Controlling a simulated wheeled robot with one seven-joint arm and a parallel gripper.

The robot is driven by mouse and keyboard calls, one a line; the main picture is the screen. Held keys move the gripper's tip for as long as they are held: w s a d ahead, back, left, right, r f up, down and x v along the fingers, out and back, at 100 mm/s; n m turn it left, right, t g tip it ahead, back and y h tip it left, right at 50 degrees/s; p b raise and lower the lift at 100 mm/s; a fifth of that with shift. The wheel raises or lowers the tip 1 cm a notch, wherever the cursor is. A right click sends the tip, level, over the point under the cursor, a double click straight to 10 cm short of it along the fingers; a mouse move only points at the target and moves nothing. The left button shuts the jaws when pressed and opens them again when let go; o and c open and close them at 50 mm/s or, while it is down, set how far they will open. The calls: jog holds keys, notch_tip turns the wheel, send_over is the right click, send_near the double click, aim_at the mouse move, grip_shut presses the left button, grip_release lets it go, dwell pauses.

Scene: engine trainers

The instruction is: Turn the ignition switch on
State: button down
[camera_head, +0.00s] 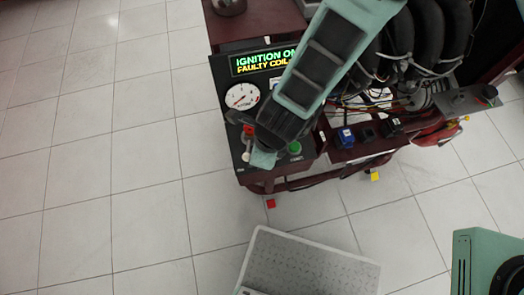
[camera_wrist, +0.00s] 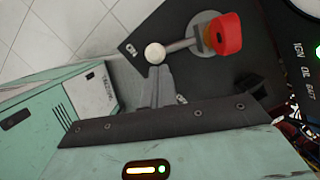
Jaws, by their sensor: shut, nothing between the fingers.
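The ignition switch in the wrist view (camera_wrist: 228,36) has a red end on a round grey base and a metal lever ending in a white ball (camera_wrist: 155,53). The ball lies beside the "ON" marking on the black panel. In the head view the switch's red part (camera_head: 249,130) shows at the panel's lower left. My gripper (camera_wrist: 160,82) is shut and empty, its tips close beside the ball; I cannot tell whether they touch. My gripper also shows in the head view (camera_head: 263,159), just right of the ball. A display (camera_head: 265,61) reads "IGNITION ON" and "FAULTY COIL".
A round white gauge (camera_head: 242,96) sits above the switch, and a green button (camera_head: 294,147) lies to its right. My arm covers part of the panel. Hoses and wires (camera_head: 405,50) crowd the upper right. Tiled floor (camera_head: 110,150) is clear on the left.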

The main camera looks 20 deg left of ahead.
jog(key=shift+s+a+m, duration=0.2)
jog(key=shift+a+m, duration=0.2)
jog(key=shift+m, duration=0.4)
jog(key=shift+a, duration=0.1)
dwell(0.3)
